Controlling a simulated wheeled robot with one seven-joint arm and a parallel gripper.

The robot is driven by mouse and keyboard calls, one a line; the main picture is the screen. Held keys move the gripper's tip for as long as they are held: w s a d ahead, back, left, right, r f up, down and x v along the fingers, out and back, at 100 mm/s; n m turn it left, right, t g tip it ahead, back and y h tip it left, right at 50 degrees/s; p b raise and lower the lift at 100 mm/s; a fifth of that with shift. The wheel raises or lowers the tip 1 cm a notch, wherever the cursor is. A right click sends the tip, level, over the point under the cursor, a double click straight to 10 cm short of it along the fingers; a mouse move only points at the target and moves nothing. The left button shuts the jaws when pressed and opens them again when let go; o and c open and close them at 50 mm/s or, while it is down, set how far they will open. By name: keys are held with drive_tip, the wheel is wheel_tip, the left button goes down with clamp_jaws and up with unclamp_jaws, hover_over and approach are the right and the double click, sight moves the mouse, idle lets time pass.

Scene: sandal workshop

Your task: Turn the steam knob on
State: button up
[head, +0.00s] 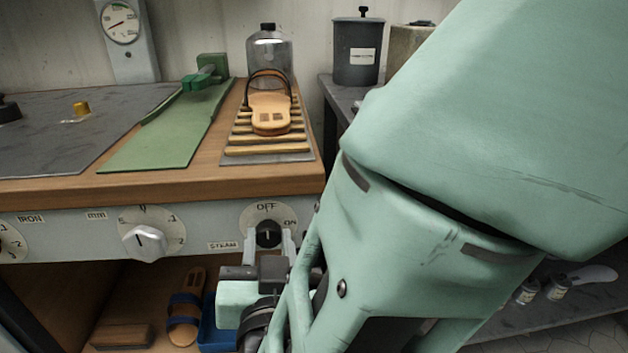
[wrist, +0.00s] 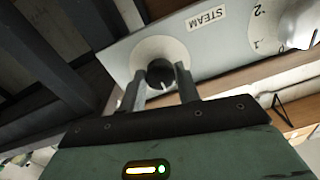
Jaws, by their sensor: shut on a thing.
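The steam knob (head: 267,232) is a small black knob on a pale round dial, marked OFF at the top and ON at the right. Its light pointer line appears to point toward OFF. My gripper (head: 269,240) comes from below, with one grey finger on each side of the knob. In the wrist view the fingers are closed around the black knob (wrist: 159,72). The STEAM label (head: 223,245) is left of the dial; it also shows in the wrist view (wrist: 206,20). My arm hides the panel's right end.
A larger silver knob (head: 144,240) is left on the same panel. The wooden bench top (head: 60,186) overhangs it, with a sandal (head: 270,112) on a slatted rack. A shelf below holds another sandal (head: 184,314) and a blue bin (head: 213,328) near my gripper.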

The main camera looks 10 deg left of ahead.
drive_tip(key=shift+f, duration=0.1)
drive_tip(key=m+b, duration=0.4)
drive_tip(key=shift+f+b, duration=0.15)
drive_tip(key=shift+b, duration=0.15)
drive_tip(key=m+b, duration=0.5)
drive_tip(key=b, duration=0.1)
drive_tip(key=shift+m, duration=0.3)
drive_tip(key=m+b, duration=0.5)
drive_tip(key=b, duration=0.2)
drive_tip(key=shift+h, duration=0.3)
drive_tip(key=m+b, duration=0.1)
drive_tip(key=b, duration=0.1)
drive_tip(key=m+b, duration=0.1)
drive_tip(key=m, duration=0.1)
drive_tip(key=shift+a+r+m+b, duration=0.1)
drive_tip(key=shift+r+m+b, duration=0.1)
drive_tip(key=shift+m+b, duration=0.15)
drive_tip(key=shift+r+t, duration=0.1)
drive_tip(key=shift+t, duration=0.2)
drive_tip(key=o, duration=1)
drive_tip(key=shift+s, duration=0.15)
